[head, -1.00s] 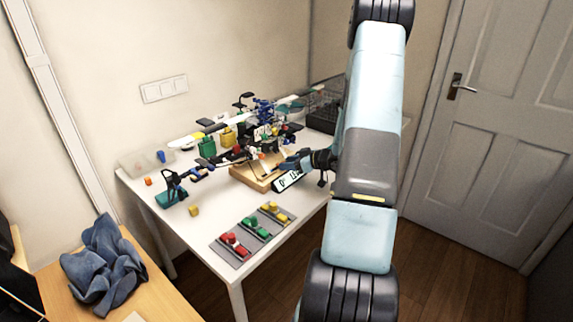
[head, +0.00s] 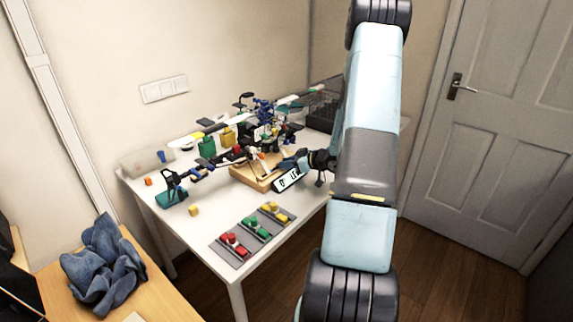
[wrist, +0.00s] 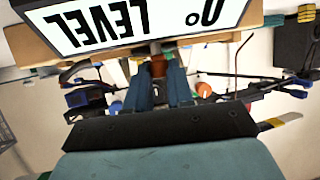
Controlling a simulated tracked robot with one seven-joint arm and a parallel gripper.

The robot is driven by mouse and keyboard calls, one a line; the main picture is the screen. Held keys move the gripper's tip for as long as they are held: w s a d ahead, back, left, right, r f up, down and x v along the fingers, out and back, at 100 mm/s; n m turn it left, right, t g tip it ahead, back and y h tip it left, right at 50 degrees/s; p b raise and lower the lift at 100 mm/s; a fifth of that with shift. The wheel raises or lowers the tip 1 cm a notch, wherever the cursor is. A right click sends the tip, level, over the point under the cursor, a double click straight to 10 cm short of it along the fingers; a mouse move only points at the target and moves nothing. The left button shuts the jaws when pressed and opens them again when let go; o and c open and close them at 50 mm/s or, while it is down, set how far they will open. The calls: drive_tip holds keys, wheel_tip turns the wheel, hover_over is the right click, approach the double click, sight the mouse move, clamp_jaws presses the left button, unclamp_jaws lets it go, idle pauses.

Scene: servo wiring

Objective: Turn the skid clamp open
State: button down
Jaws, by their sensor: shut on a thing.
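A model helicopter (head: 262,130) stands on a wooden stand (head: 250,178) on the white table. A white plate with black lettering (head: 288,180) leans at the stand's front; in the wrist view the plate (wrist: 130,22) reads LEVEL and 0°, upside down. My gripper (head: 296,163) is at the stand's right end, just above the plate. In the wrist view its blue fingers (wrist: 159,78) are closed around a small reddish-brown piece (wrist: 158,66), apparently the skid clamp's knob. The fingers cover much of it, and I cannot tell how far it is turned.
A grey mat (head: 252,235) with red, green and yellow parts lies at the table's front. A teal-based holder (head: 172,192) and a yellow block (head: 194,210) are at the left. The table between mat and stand is clear.

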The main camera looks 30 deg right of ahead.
drive_tip(key=shift+a, duration=0.2)
drive_tip(key=shift+d, duration=0.15)
drive_tip(key=shift+y, duration=0.3)
drive_tip(key=shift+w+d+n+g+y, duration=0.15)
drive_tip(key=shift+n+g+y, duration=0.2)
drive_tip(key=shift+n, duration=0.35)
drive_tip(key=n+g+y, duration=0.1)
drive_tip(key=n+g, duration=0.1)
drive_tip(key=n+g+y, duration=0.1)
drive_tip(key=n+y, duration=0.1)
drive_tip(key=shift+w+d+f+g, duration=0.1)
drive_tip(key=shift+w+d+g, duration=0.1)
drive_tip(key=shift+g, duration=0.15)
drive_tip(key=n+g, duration=0.2)
drive_tip(key=n+g+y, duration=0.1)
drive_tip(key=n+g, duration=0.1)
drive_tip(key=n+g+y, duration=0.1)
drive_tip(key=n+g, duration=0.1)
drive_tip(key=g, duration=0.1)
drive_tip(key=shift+w+d, duration=0.1)
drive_tip(key=shift+w, duration=0.3)
drive_tip(key=shift+n, duration=0.4)
